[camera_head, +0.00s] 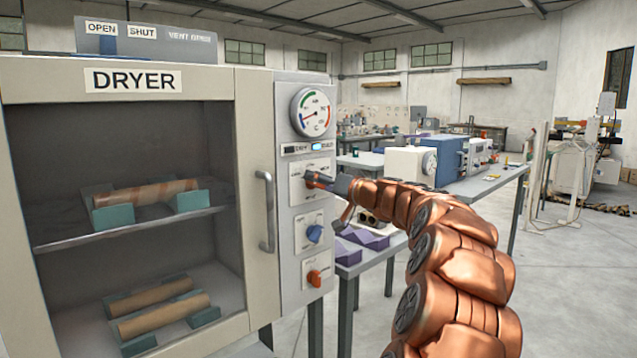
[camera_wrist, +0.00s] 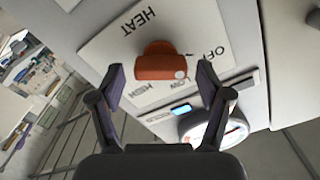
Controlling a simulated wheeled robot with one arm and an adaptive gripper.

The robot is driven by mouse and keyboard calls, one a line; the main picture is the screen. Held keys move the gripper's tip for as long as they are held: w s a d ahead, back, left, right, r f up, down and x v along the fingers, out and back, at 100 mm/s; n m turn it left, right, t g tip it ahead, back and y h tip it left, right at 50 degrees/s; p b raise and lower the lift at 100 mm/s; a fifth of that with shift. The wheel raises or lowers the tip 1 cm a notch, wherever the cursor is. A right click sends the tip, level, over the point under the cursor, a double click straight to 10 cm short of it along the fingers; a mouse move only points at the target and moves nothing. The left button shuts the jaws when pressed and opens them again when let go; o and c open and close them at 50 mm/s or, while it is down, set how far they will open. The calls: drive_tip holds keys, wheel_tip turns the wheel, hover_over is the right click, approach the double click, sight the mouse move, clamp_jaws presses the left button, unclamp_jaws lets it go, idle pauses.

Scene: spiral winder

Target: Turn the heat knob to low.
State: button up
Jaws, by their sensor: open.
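The orange heat knob (camera_wrist: 160,62) sits on a white plate (camera_wrist: 118,50) marked HEAT, OFF, LOW and HIGH in the wrist view. A white dot on the knob lies on its side near the LOW label; I cannot tell the exact setting. In the head view the knob (camera_head: 311,178) is on the dryer's panel, partly hidden by my gripper (camera_head: 332,186). In the wrist view my gripper (camera_wrist: 158,85) is open, with one finger on each side of the knob and gaps visible between fingers and knob.
A blue knob (camera_head: 314,233) and another orange knob (camera_head: 314,278) sit below on the same panel. A round gauge (camera_head: 311,112) and a small lit display (camera_head: 316,146) are above. The dryer door handle (camera_head: 266,212) stands out to the left. A table (camera_head: 500,182) stands behind.

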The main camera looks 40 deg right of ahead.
drive_tip(key=shift+w, duration=0.25)
drive_tip(key=shift+a, duration=0.1)
drive_tip(key=c, duration=1.2)
